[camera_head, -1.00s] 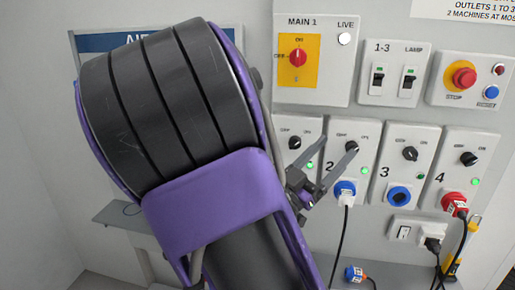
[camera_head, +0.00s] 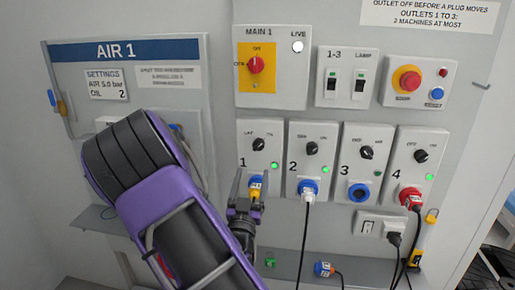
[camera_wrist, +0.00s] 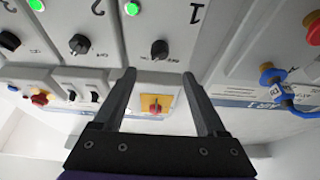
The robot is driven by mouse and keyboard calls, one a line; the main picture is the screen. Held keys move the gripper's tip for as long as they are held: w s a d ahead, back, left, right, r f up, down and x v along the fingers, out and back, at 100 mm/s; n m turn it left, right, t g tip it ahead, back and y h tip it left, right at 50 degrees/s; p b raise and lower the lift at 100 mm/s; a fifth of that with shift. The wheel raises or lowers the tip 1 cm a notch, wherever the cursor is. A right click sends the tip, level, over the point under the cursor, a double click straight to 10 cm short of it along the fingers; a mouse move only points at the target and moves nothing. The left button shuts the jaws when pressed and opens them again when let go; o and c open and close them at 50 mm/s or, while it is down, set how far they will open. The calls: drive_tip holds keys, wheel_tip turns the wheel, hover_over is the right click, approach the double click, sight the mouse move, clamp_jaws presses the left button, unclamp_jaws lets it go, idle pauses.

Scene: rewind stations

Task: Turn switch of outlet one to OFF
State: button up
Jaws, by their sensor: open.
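The outlet one panel (camera_head: 246,139) is at the left of the outlet row in the head view. Its black rotary switch (camera_head: 258,144) sits between small labels; its exact pointing is too small to tell. Its green lamp (camera_head: 275,166) is lit. My gripper (camera_head: 249,178) is open and empty, below the switch and over the lower part of this panel. In the wrist view, which is upside down, the switch (camera_wrist: 160,49) lies ahead of my open gripper (camera_wrist: 159,73), roughly centred between the fingers and apart from them.
Outlet two's switch (camera_head: 312,148) is close on the right, with a plugged cable (camera_head: 304,240) hanging below. The MAIN 1 switch (camera_head: 256,65) is above. The AIR 1 board (camera_head: 125,50) is left.

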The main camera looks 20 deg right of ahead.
sight(257, 148)
drive_tip(key=p+x, duration=0.1)
drive_tip(key=x, duration=0.9)
drive_tip(key=shift+s, duration=0.1)
clamp_jaws()
